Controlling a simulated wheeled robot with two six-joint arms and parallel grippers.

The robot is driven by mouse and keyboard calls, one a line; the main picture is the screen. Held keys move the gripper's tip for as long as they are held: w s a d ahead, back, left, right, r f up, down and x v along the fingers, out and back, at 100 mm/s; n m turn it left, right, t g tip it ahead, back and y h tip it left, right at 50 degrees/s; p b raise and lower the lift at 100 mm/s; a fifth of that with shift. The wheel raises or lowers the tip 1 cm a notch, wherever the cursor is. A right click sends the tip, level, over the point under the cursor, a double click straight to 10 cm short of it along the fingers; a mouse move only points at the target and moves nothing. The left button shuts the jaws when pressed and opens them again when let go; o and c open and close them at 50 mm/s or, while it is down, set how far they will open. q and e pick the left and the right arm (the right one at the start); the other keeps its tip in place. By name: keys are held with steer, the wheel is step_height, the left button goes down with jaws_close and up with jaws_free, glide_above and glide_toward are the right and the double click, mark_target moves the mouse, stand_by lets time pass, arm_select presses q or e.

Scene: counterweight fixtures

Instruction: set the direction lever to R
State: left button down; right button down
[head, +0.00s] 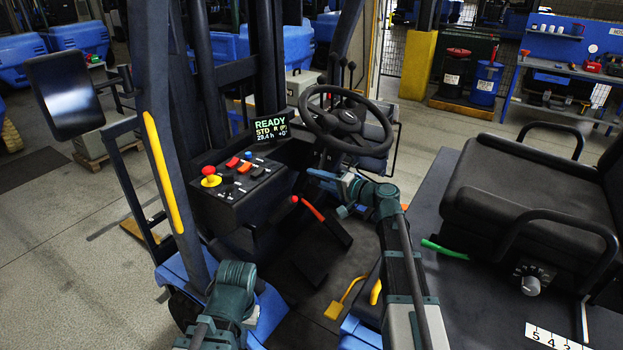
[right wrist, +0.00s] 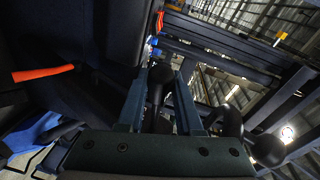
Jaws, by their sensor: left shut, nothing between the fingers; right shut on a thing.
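The direction lever shows in the right wrist view as a black knob (right wrist: 160,76) on a dark stem, between the fingers of my right gripper (right wrist: 158,100). In the head view my right gripper (head: 322,178) is at the left side of the steering column, below the steering wheel (head: 345,118). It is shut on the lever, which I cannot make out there. The dash display (head: 271,129) reads READY, STD, R (P), 29.4 h. My left arm is at the bottom left of the head view, and its fingers cannot be seen.
A control box (head: 238,190) with a red knob and switches stands left of the column. A red-handled lever (head: 312,208) is below my right gripper. The seat (head: 510,185) is at the right. Two dark rounded knobs (right wrist: 232,122) are beside the fingers in the wrist view.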

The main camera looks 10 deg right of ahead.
steer(key=shift+f, duration=0.1)
steer(key=c, duration=0.6)
jaws_free()
steer(key=shift+d, duration=0.1)
steer(key=p+v, duration=0.1)
steer(key=v, duration=1.3)
steer(key=s+a+f+n+g, duration=0.2)
steer(key=a+f+g, duration=0.15)
steer(key=a, duration=0.35)
steer(key=s+a+f+n+g, duration=0.2)
steer(key=a+f+g, duration=0.15)
steer(key=a, duration=0.35)
steer(key=s+a+f+n+g+h, duration=0.2)
steer(key=s+a+f+h, duration=0.1)
steer(key=s, duration=0.3)
steer(key=s+a+f+n+g+h, duration=0.2)
steer(key=s+a+f+n+h, duration=0.1)
steer(key=s+f+h, duration=0.2)
steer(key=s+a+f+n+g+h, duration=0.2)
steer(key=s+a+f+h, duration=0.1)
steer(key=s, duration=0.4)
steer(key=shift+s+a+f+n+h, duration=0.1)
steer(key=shift+f+n+h, duration=0.05)
steer(key=shift+f+h, duration=0.2)
steer(key=shift+s+a+f+n+h, duration=0.1)
steer(key=shift+f+n+h, duration=0.05)
steer(key=shift+f+h, duration=0.15)
